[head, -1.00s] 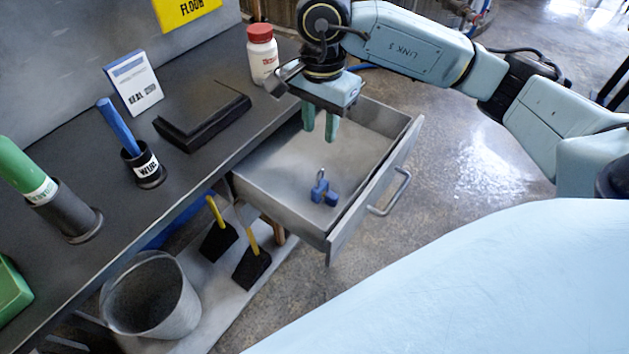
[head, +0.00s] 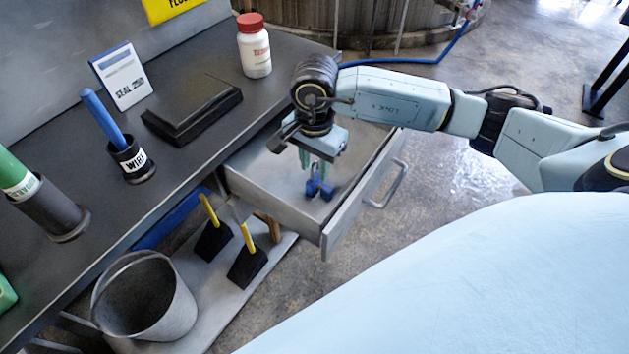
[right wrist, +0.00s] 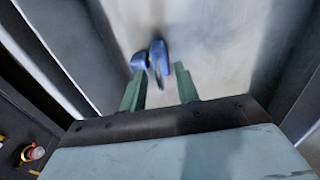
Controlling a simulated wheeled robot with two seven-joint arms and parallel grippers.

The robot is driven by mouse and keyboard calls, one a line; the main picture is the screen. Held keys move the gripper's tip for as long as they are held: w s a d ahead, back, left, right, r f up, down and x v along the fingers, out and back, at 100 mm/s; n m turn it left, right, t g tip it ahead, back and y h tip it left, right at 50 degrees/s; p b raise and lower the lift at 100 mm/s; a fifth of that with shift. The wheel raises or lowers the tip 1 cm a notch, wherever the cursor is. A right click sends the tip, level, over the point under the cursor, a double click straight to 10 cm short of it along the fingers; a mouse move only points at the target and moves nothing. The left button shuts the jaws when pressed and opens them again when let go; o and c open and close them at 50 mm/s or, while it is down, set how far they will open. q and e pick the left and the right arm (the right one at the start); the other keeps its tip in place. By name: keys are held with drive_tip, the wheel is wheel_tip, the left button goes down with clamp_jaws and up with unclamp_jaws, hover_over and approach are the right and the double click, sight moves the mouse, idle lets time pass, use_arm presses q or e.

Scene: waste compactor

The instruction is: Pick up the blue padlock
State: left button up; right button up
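The blue padlock (head: 319,188) lies on the floor of the open grey drawer (head: 277,205), near the drawer's front. My right gripper (head: 315,170) points down into the drawer, directly above or at the padlock. In the right wrist view the blue padlock (right wrist: 150,58) shows between and just beyond the two green fingertips (right wrist: 158,82). The fingers are apart, with a gap between them, and I see no grip on the padlock. The fingers hide part of the padlock's top in the head view. My left gripper is not in view.
The drawer's walls and front with its handle (head: 387,186) surround the gripper closely. A bucket (head: 146,300) and yellow-handled brushes (head: 247,262) sit below.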

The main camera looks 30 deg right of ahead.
drive_tip(key=shift+c, duration=0.4)
clamp_jaws()
